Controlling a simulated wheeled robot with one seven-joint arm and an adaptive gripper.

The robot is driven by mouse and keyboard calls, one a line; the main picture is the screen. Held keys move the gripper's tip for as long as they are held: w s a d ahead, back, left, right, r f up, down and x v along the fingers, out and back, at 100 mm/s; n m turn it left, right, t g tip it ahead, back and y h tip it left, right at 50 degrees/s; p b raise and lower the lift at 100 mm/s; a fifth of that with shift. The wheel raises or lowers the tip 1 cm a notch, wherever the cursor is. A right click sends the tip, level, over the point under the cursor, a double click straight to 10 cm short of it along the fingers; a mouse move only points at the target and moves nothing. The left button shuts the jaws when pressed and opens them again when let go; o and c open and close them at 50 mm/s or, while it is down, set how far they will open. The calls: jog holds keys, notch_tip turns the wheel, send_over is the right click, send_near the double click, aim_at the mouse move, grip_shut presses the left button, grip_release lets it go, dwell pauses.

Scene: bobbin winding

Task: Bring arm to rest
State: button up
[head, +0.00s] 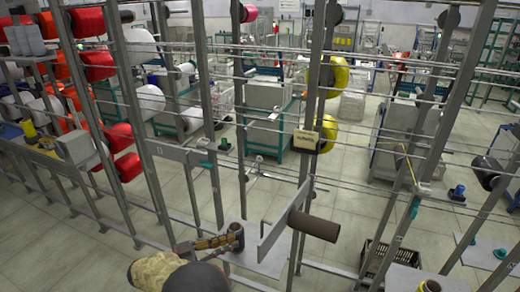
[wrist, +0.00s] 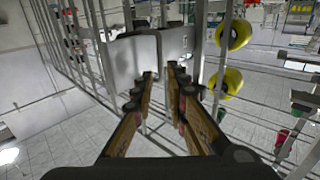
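My gripper (head: 212,242) is low in the head view, in front of the metal rack, with my arm's tan and dark parts below it. In the wrist view my gripper (wrist: 161,76) shows two tan and dark fingers parted, with nothing held between them. Beyond the fingertips are a grey plate (wrist: 134,58) and rack posts. A small dark round piece (head: 237,236) shows beside the fingertips in the head view; I cannot tell whether they touch.
The rack's upright posts (head: 312,130) and thin rails stand close ahead. A brown roll (head: 314,226) sticks out right of my gripper. Red bobbins (head: 118,137) hang at left, yellow bobbins (head: 337,77) at centre. A dark crate (head: 384,262) stands at lower right. Tiled floor (head: 60,225) is open at lower left.

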jog(key=w+a+f+n+t+y, duration=0.45)
jog(key=w+a+f+y, duration=0.35)
jog(key=a+f+y, duration=0.25)
jog(key=s+a+r+n+g+y, duration=0.25)
jog(key=a+n+y, duration=0.35)
jog(key=a+y, duration=0.35)
jog(key=s+d+r+n+g+b, duration=0.15)
jog(key=s+d+r+g, duration=0.25)
jog(key=s+d, duration=0.4)
jog(key=s+d+r+n+g, duration=0.3)
jog(key=s+d+r+g, duration=0.1)
jog(key=s+d, duration=0.4)
jog(key=s+d+r+m+h, duration=0.1)
jog(key=s+d+r, duration=0.3)
jog(key=d, duration=0.8)
jog(key=s+d+r+m+t+h+b, duration=0.1)
jog(key=s+d+r, duration=0.3)
jog(key=d, duration=0.9)
jog(key=s+d+r+m+t+h+b, duration=0.1)
jog(key=s+d+r, duration=0.3)
jog(key=s+d, duration=0.4)
jog(key=d+h, duration=0.1)
jog(key=d, duration=0.4)
jog(key=shift+s+d+r+h, duration=0.15)
jog(key=shift+s+d+h, duration=0.05)
jog(key=shift+d+h, duration=0.1)
